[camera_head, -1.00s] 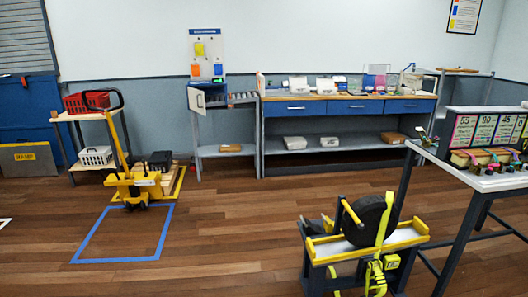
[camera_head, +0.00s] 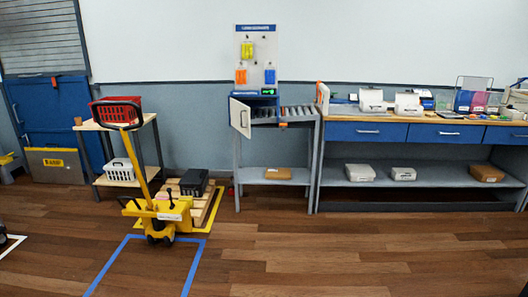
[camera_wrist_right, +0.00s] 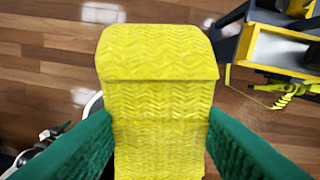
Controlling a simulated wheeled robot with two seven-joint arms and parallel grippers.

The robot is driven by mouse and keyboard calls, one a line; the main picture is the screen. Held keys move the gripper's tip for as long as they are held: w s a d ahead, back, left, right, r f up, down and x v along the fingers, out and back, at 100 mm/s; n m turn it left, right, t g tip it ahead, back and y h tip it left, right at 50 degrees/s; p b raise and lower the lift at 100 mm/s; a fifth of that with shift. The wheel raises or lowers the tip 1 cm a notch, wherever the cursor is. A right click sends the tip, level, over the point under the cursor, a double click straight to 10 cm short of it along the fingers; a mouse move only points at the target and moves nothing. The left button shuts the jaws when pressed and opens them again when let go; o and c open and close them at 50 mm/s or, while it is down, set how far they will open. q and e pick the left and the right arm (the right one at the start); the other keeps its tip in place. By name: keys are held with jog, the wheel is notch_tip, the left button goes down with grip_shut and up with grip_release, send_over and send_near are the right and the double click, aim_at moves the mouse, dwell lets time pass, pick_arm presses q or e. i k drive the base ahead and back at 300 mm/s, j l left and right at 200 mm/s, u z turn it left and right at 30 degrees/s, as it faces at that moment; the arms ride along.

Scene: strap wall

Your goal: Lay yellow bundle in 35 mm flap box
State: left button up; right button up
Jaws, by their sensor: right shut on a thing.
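The yellow bundle (camera_wrist_right: 158,85), a block with a woven zigzag surface, fills the middle of the right wrist view. My right gripper (camera_wrist_right: 160,130) has its green fingers on either side of the bundle and is shut on it, above the wooden floor. My left gripper does not show in either current view. I cannot pick out a flap box marked 35 mm in the current views.
A display board (camera_head: 258,55) with yellow, orange and blue pieces stands above a small stand with an open white door (camera_head: 240,118). A blue-drawer bench (camera_head: 425,133) is to the right. A yellow pallet truck (camera_head: 157,210) stands left. Brown floor (camera_head: 340,240) is clear in front.

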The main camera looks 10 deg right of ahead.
aim_at(372, 111)
jog(key=i+z, duration=0.15)
jog(key=i, duration=0.35)
jog(key=i+z, duration=0.15)
jog(key=i, duration=0.35)
jog(key=i+j+z, duration=0.15)
jog(key=i, duration=0.3)
jog(key=i+j+z, duration=0.15)
jog(key=i, duration=0.35)
jog(key=i+l+z, duration=0.15)
jog(key=i+z, duration=0.2)
jog(key=z, duration=0.15)
jog(key=i+z, duration=0.45)
jog(key=i+j+z, duration=0.15)
jog(key=z, duration=0.35)
jog(key=i+u, duration=0.35)
jog(key=i+l+u, duration=0.2)
jog(key=u, duration=0.15)
jog(key=i, duration=0.05)
